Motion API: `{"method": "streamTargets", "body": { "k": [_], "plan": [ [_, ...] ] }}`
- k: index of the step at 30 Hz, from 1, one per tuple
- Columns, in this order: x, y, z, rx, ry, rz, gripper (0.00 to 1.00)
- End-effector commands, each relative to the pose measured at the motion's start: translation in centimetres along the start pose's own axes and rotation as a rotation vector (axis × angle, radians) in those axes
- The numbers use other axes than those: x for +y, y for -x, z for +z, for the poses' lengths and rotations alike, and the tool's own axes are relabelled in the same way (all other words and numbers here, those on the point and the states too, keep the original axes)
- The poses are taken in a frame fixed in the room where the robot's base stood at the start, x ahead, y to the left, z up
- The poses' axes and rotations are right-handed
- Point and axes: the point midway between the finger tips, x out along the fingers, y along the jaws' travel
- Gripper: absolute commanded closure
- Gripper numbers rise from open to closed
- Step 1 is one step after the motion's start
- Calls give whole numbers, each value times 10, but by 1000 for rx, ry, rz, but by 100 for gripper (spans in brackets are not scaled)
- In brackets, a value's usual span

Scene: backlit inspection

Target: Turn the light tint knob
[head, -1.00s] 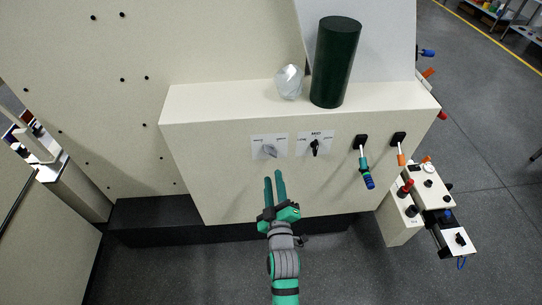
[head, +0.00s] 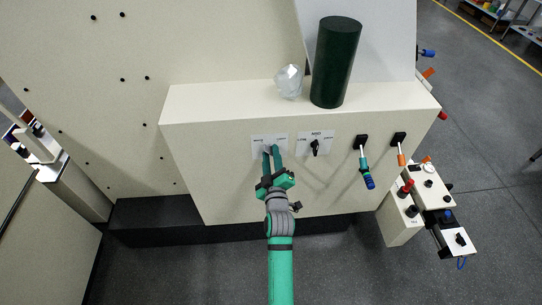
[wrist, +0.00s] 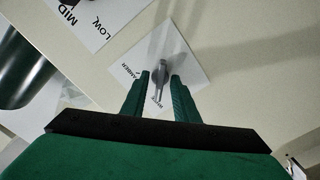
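The light tint knob is a small grey lever-shaped knob on a white square plate (head: 257,141) on the front of the cream console. In the wrist view the knob (wrist: 160,76) stands at the middle of its plate (wrist: 187,62), with "AMBER" partly readable on the left and another word half hidden below. My gripper (head: 270,151) is at this plate, its green fingers hiding most of the knob in the head view. In the wrist view my gripper (wrist: 160,80) is open, one finger on each side of the knob, with a narrow gap to each.
Right of it is a second plate with a black knob (head: 315,147), then a blue-handled lever (head: 366,176) and an orange-tipped lever (head: 400,150). A clear faceted stone (head: 289,82) and a dark green cylinder (head: 335,62) stand on the console top.

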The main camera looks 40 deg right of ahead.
Motion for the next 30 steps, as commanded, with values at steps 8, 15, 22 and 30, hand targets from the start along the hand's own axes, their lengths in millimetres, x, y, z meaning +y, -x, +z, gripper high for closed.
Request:
{"method": "streamTargets", "body": {
  "k": [8, 15, 22, 30],
  "plan": [
    [0, 0, 0, 0, 0, 0, 82],
    [0, 0, 0, 0, 0, 0, 100],
    [0, 0, 0, 1, -32, 0, 100],
    [0, 0, -1, 1, -183, 0, 100]
  ]
}}
